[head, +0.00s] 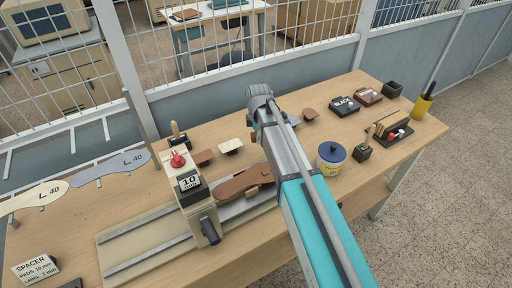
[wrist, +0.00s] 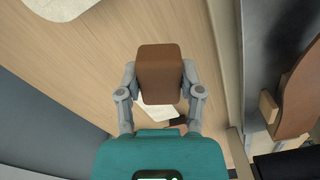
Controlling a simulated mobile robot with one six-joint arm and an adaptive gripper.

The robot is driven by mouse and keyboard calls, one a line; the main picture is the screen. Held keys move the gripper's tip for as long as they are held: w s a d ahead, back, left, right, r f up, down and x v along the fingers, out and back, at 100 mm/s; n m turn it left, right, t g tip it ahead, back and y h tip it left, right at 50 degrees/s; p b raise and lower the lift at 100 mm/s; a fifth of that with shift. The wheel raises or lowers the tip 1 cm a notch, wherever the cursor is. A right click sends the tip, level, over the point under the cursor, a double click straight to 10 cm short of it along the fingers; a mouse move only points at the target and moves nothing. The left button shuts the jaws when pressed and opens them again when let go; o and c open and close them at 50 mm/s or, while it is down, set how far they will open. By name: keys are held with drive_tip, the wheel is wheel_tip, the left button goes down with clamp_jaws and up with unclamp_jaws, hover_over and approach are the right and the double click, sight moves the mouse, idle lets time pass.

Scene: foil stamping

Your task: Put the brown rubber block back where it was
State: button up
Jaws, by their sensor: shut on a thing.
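The brown rubber block (wrist: 160,68) is a rounded brown piece. In the wrist view it sits between the two grey fingers of my gripper (wrist: 160,80), which is shut on it. A cream piece (wrist: 155,114) shows below it, partly hidden by the block and gripper, with a small dark brown piece beside it. In the head view my arm covers most of the gripper, so I cannot clearly make out the held block there.
The stamping press (head: 190,184) with a red knob stands at the table's left centre, a brown sole (head: 243,183) on its bed. A blue-lidded pot (head: 331,158), ink pads (head: 344,106) and a yellow cup (head: 422,105) stand right. A wire fence (head: 230,45) runs behind.

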sight(256, 146)
drive_tip(key=shift+w+a+f+b, duration=0.25)
drive_tip(key=shift+w+f+b, duration=0.4)
drive_tip(key=shift+w+f, duration=0.3)
drive_tip(key=shift+s, duration=0.15)
drive_tip(key=shift+w+a+f+b, duration=0.1)
drive_tip(key=shift+w+f+b, duration=0.35)
drive_tip(key=shift+f+b, duration=0.2)
wheel_tip(256, 146, down, 3)
drive_tip(key=b, duration=0.2)
drive_tip(key=shift+b, duration=0.4)
drive_tip(key=o, duration=1.1)
wheel_tip(256, 146, up, 12)
drive_tip(key=p, duration=1.2)
